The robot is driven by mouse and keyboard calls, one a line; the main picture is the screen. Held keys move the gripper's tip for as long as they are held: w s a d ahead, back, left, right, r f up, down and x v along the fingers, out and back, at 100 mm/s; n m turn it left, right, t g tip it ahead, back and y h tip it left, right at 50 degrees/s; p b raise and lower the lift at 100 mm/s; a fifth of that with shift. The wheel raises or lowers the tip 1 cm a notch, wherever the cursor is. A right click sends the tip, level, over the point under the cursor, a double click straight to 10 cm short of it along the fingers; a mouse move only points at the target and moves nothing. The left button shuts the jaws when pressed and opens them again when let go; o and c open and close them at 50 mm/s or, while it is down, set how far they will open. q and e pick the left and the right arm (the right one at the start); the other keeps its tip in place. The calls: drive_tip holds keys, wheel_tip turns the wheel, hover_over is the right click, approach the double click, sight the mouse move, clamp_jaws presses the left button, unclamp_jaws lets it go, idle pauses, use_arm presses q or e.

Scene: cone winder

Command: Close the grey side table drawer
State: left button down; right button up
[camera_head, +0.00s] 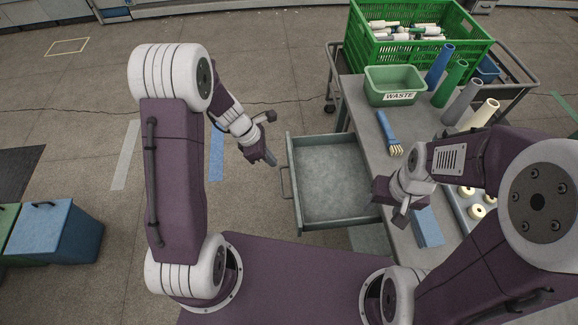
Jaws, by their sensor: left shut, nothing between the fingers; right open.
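The grey side table (362,113) stands on the right. Its grey drawer (330,180) is pulled out to the left and looks empty inside. The drawer's bar handle (285,183) is on its left front. My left gripper (271,160) is shut and empty, just left of the drawer's far front corner, above the floor; I cannot tell whether it touches the drawer. My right gripper (399,212) is open near the table's front edge, at the drawer's right side. My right arm hides part of the table top.
On the table are a green waste bin (393,85), a brush (388,132), several coloured cones (448,83), a blue block (428,227) and a tray of cream spools (477,212). A green crate (415,38) stands behind.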

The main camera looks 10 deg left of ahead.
use_arm(q)
drive_tip(key=b+x, duration=0.1)
drive_tip(key=x, duration=0.3)
drive_tip(key=b+x, duration=0.2)
drive_tip(key=x, duration=0.3)
drive_tip(key=shift+s+d+f, duration=0.1)
drive_tip(key=shift+s, duration=0.1)
drive_tip(key=shift+w+d+f, duration=0.15)
drive_tip(key=shift+w+f, duration=0.05)
drive_tip(key=shift+f, duration=0.1)
use_arm(e)
wheel_tip(320, 180, down, 3)
drive_tip(key=shift+d+r, duration=0.1)
drive_tip(key=shift+s, duration=0.1)
